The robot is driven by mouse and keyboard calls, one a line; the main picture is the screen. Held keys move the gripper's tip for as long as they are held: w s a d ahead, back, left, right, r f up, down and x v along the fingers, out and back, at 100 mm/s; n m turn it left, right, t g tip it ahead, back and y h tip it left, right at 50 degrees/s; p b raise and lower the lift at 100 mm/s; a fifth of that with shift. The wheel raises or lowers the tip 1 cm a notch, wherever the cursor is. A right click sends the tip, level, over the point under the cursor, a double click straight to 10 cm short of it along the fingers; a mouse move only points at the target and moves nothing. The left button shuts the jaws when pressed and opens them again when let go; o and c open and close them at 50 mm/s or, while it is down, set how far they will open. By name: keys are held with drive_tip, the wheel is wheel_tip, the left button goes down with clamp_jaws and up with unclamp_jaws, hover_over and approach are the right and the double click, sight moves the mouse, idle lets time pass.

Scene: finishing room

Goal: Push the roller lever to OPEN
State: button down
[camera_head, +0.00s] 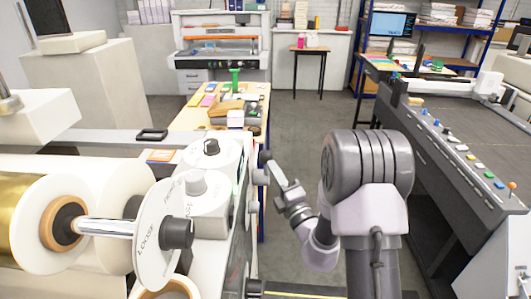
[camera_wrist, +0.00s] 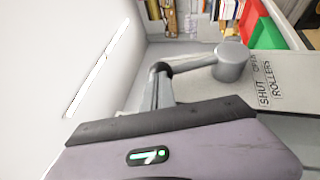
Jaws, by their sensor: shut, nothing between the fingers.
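The roller lever (camera_wrist: 200,63) shows in the wrist view as a grey arm running left from a round grey hub (camera_wrist: 231,62) to a dark rounded end. Beside the hub, a sideways label (camera_wrist: 265,82) reads SHUT and ROLLERS, with another word that is hard to read. My gripper (camera_wrist: 158,82) is shut and empty, its fingers close to the dark end of the lever. I cannot tell if they touch. In the head view my gripper (camera_head: 275,172) is beside the right side of the laminating machine (camera_head: 243,215), where the lever is hard to make out.
A film roll (camera_head: 40,215) on a shiny shaft is on the machine at left. A long grey machine with buttons (camera_head: 440,140) stands at right. A wooden table (camera_head: 190,118) with papers and boxes is behind. The grey floor (camera_head: 305,120) between is clear.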

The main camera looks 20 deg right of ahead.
drive_tip(key=w+d+r+m+g+p, duration=0.1)
drive_tip(key=w+d+g+p, duration=0.1)
drive_tip(key=w+p, duration=0.4)
drive_tip(key=w+d+r+m+g+h+p, duration=0.1)
drive_tip(key=w+g+p, duration=0.3)
drive_tip(key=p, duration=1.1)
drive_tip(key=shift+w+d+r+m, duration=0.5)
drive_tip(key=shift+w+m, duration=0.3)
drive_tip(key=shift+w, duration=0.3)
drive_tip(key=s+d+r, duration=0.3)
drive_tip(key=s+r, duration=0.4)
drive_tip(key=s, duration=0.4)
drive_tip(key=shift+d+r+p, duration=0.15)
drive_tip(key=shift+r+p, duration=0.2)
drive_tip(key=shift+p, duration=0.1)
